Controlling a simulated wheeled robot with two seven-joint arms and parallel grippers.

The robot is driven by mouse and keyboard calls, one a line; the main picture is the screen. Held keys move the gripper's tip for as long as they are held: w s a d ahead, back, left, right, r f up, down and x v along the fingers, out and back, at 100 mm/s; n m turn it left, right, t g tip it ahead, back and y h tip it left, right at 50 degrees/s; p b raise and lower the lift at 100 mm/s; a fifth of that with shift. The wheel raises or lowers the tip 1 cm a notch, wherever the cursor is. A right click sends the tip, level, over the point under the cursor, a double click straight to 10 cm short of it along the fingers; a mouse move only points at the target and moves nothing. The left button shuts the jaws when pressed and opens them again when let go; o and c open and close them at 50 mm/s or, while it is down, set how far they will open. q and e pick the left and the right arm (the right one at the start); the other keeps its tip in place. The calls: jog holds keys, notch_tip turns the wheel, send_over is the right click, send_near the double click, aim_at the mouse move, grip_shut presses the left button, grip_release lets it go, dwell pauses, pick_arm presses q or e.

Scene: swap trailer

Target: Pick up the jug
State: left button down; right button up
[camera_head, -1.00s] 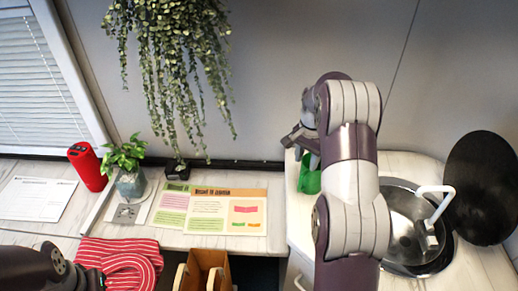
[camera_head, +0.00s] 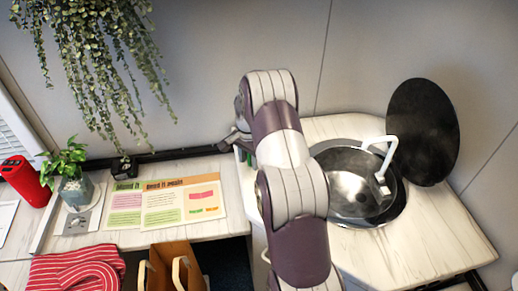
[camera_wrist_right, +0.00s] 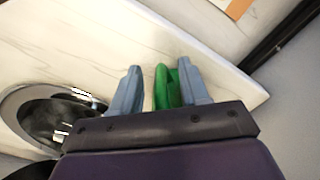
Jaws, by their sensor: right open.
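The green jug (camera_wrist_right: 165,88) is between the two fingers of my right gripper (camera_wrist_right: 160,82) in the right wrist view, closer to the right-hand finger. A gap shows on its left side. Whether the right-hand finger touches it, I cannot tell. In the head view only a small green part of the jug (camera_head: 249,157) shows, as my right arm hides the rest. My right gripper (camera_head: 236,141) is open beside it at the counter's left end, partly hidden by the arm. My left gripper is not in view.
A round metal sink (camera_head: 350,185) with a white faucet (camera_head: 381,157) and an upright black lid (camera_head: 424,132) is right of the arm on the pale counter (camera_head: 420,235). The wall is close behind.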

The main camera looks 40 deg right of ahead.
jog(key=shift+w+f, duration=0.1)
jog(key=shift+w, duration=0.05)
jog(key=shift+c, duration=0.9)
jog(key=c, duration=0.5)
grip_shut()
